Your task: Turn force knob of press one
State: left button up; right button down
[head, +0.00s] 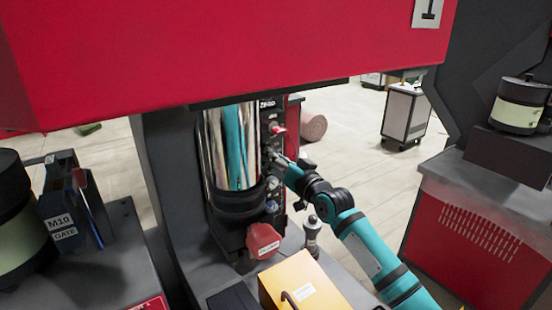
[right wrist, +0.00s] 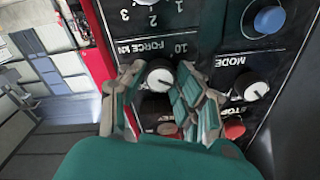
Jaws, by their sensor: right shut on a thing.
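Press one (head: 220,60) has a large red head with a "1" plate. Its narrow dark control panel (head: 272,120) stands beside the chrome column. In the right wrist view, the force knob (right wrist: 159,78) is white-faced and sits by the "FORCE kN" scale. My right gripper (right wrist: 157,82) has one finger on each side of this knob and is shut on it. In the head view, my right gripper (head: 275,158) reaches the panel from the right and hides the knob. My left gripper is not in view.
The MODE knob (right wrist: 257,93), a blue button (right wrist: 269,19) and a red control (right wrist: 234,128) are close to the fingers. A red-fronted cabinet (head: 465,235) stands right.

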jog(key=shift+f+m, duration=0.1)
jog(key=shift+m, duration=1)
jog(key=c, duration=0.9)
grip_release()
jog(key=shift+c, duration=0.2)
jog(key=v, duration=1.2)
